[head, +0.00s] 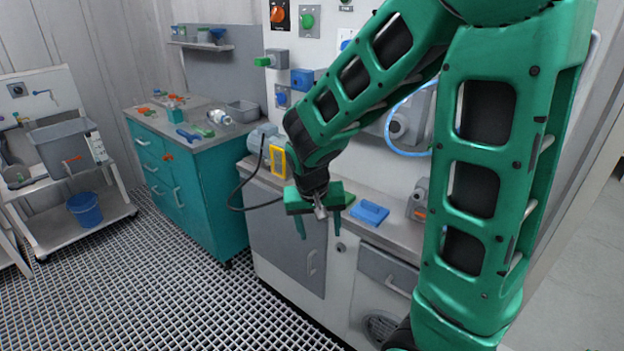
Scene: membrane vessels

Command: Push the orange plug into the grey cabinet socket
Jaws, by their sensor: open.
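My gripper (319,226) is green, open and empty. Its two fingers point down in front of the counter's front edge. A grey block-shaped fitting (419,190) stands at the right end of the counter, beside my arm. A small orange part (418,213) shows low on its front; I cannot tell whether this is the plug, or how far in it sits. My gripper is to the left of it and apart from it. The fitting is partly hidden by my arm, and I cannot tell for sure whether it is the cabinet socket.
A blue block (369,212) lies on the counter (385,233) right of my gripper. A yellow frame (278,161) and a black cable (238,195) are to its left. A teal cabinet (210,190) with small parts stands further left. The grating floor (170,290) in front is clear.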

